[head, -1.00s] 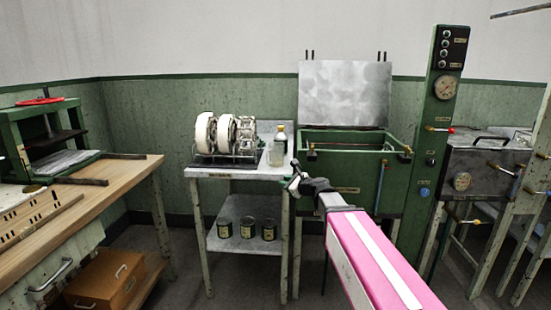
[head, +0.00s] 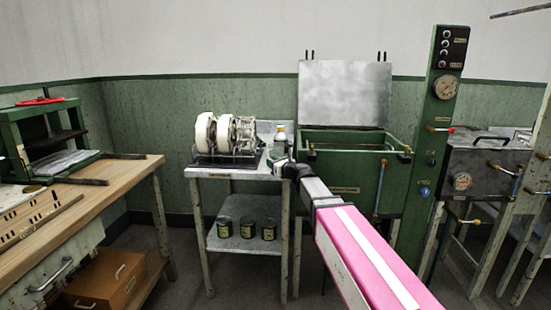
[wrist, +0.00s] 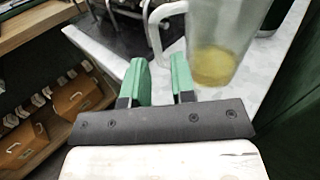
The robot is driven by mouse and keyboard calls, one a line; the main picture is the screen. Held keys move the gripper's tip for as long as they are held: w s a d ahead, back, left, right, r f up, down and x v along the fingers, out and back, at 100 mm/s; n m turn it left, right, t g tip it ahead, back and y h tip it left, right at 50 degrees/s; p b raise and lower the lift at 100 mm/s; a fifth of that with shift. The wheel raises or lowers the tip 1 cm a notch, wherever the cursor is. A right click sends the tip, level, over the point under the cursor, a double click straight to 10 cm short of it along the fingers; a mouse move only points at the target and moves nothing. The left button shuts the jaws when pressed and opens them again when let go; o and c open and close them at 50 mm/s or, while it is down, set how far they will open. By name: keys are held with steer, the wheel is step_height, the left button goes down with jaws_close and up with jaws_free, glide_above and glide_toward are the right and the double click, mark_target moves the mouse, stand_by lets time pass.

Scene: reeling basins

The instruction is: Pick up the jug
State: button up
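The jug (wrist: 222,42) is a clear vessel with some yellow liquid at its bottom and a pale looped handle (wrist: 156,30). It stands at the right of the small metal-topped table. In the wrist view it is just beyond my fingers, to the right, and its top is cut off. My gripper (wrist: 160,70) has two green fingers, apart with nothing between them. The handle's lower end shows just past the gap between the fingertips. In the head view my gripper (head: 287,168) is at the table's right edge and largely hides the jug.
A bottle (head: 280,133) stands behind the jug. A reel machine (head: 226,135) fills the table's left part. A green basin (head: 345,172) is close on the right. Several dark cans (head: 247,228) are on the lower shelf. A wooden bench (head: 115,178) is at the left.

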mark_target(267, 154)
steer(key=x, duration=0.4)
steer(key=shift+w, duration=0.1)
jaws_close()
steer(key=shift+r, duration=0.2)
steer(key=shift+r, duration=1.9)
steer(key=s+a+r, duration=0.6)
steer(key=s+a, duration=0.1)
steer(key=s, duration=0.2)
steer(key=shift+r, duration=0.4)
